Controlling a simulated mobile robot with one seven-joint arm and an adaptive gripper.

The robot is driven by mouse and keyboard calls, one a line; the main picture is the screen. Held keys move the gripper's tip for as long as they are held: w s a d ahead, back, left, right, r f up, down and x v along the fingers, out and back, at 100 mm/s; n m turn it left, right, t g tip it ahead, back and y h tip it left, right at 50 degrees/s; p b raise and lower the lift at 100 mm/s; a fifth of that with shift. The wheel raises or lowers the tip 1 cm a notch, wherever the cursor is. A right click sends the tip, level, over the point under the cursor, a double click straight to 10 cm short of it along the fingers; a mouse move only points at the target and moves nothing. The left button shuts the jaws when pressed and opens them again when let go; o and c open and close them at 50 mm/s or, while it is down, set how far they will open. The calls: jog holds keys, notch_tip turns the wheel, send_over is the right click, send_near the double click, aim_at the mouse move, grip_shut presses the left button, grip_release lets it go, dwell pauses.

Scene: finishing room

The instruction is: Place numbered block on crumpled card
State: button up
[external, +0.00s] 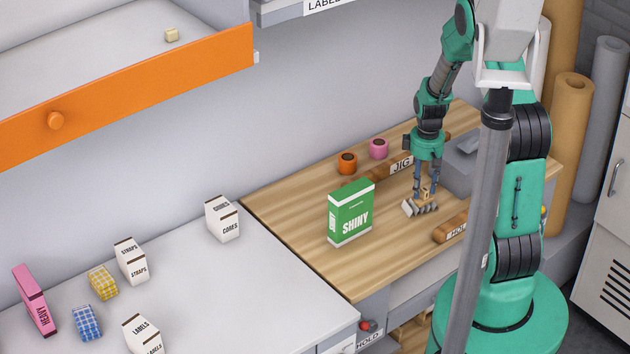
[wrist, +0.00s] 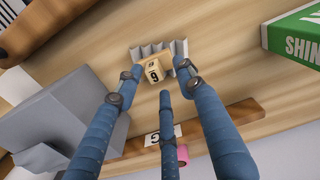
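The numbered block (wrist: 153,74) is a small pale wooden cube with a dark 6 or 9 on one face. In the external view the block (external: 428,194) is right by the crumpled card (external: 420,209). The crumpled card, grey and zigzag-folded, also shows in the wrist view (wrist: 150,49), just beyond the block. I cannot tell whether the block touches it. My gripper (external: 425,192) points down at the block. In the wrist view its blue fingers (wrist: 160,78) stand spread around the block, with gaps between them and it.
A green SHINY box (external: 350,213) stands left on the wooden bench. A JIG bar (external: 400,164), a pink spool (external: 378,148) and an orange spool (external: 347,163) lie behind. A grey box (external: 460,165) and another wooden bar (external: 450,228) are close on the right.

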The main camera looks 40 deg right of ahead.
notch_tip(320, 180, up, 10)
jog(key=p, duration=0.1)
jog(key=shift+r, duration=0.25)
dwell(0.6)
notch_tip(320, 180, up, 13)
jog(key=t, duration=0.1)
send_over(422, 189)
jog(key=a, duration=0.7)
jog(key=s+a+r+m+t, duration=0.1)
jog(key=s+a+r, duration=0.2)
jog(key=a+r, duration=0.15)
jog(key=s+a+r+t, duration=0.1)
jog(key=s+a+r, duration=0.15)
jog(key=r, duration=0.35)
jog(key=s+a+r+m+t, duration=0.1)
jog(key=s+a+r, duration=0.4)
jog(key=s, duration=0.4)
jog(key=s+a+r+m+t, duration=0.1)
jog(key=s+a+r, duration=0.4)
jog(key=s+a, duration=0.3)
jog(key=shift+s+r+t, duration=0.15)
jog(key=shift+s+t, duration=0.15)
jog(key=shift+s, duration=0.1)
